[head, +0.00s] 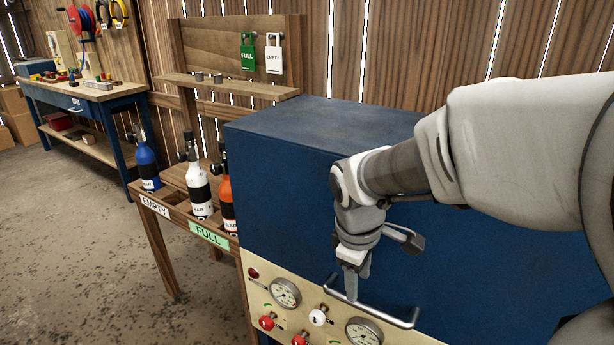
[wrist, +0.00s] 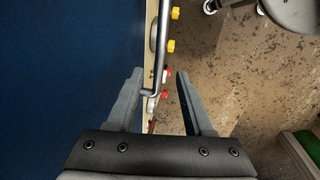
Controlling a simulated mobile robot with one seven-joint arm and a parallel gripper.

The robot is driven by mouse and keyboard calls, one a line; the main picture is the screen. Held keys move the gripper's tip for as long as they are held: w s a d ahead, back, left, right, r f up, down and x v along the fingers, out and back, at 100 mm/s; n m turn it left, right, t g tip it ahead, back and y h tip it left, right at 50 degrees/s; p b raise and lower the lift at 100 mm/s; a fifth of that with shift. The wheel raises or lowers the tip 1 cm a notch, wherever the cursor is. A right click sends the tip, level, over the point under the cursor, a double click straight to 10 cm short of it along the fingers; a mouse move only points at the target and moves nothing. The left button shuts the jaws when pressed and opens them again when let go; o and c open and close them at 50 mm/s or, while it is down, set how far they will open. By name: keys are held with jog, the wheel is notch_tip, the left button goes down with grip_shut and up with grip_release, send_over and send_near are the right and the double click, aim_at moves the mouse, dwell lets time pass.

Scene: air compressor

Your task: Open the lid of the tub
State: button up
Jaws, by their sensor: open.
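A large blue box (head: 300,200), which I take to be the tub, has a flat, shut top. A metal bar handle (head: 385,314) sticks out at its front edge, above a cream panel with gauges. My gripper (head: 352,285) points down at the left end of this handle. In the wrist view, my open gripper (wrist: 160,85) has one finger on each side of the handle (wrist: 162,45), with the end of the bar between the fingers. I cannot tell whether either finger touches it. My arm hides part of the box's right side.
The panel carries gauges (head: 286,293) and red knobs (head: 267,321) close below the gripper. A wooden rack (head: 170,207) with several bottles stands left of the box. A blue workbench (head: 80,95) is farther back. Open floor (head: 75,250) lies at the left.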

aim_at(358, 302)
jog(key=f, duration=0.2)
jog(key=f+b, duration=0.1)
jog(key=f, duration=0.1)
jog(key=w+f+b, duration=0.1)
jog(key=f, duration=0.1)
jog(key=shift+d+f, duration=0.2)
jog(key=shift+d, duration=0.2)
grip_shut()
dwell(1.0)
